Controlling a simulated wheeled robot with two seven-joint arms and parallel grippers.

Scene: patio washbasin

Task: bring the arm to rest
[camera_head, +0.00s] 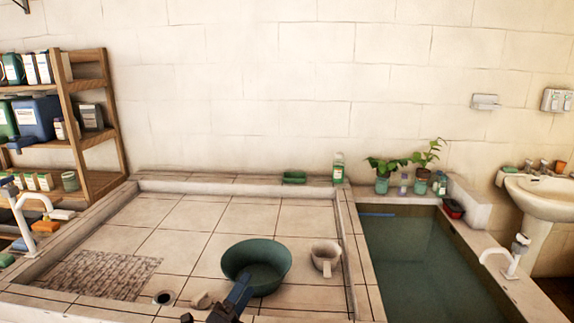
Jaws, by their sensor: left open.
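My left gripper (232,302) shows at the bottom edge of the head view, dark and partly cut off by the frame. It is open, and I see nothing held in it. Its upper tip overlaps the near side of a green basin (257,262) in the picture; I cannot tell whether they touch. A small beige object (201,300) lies just left of it on the tiles. My right gripper is not in view.
A pale dipper (325,257) stands right of the basin on the tiled floor (190,225). A water tank (415,255) lies right, with potted plants (388,167) behind. A wooden shelf (75,110) holds bottles at left. A white sink (540,195) stands far right. The middle tiles are clear.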

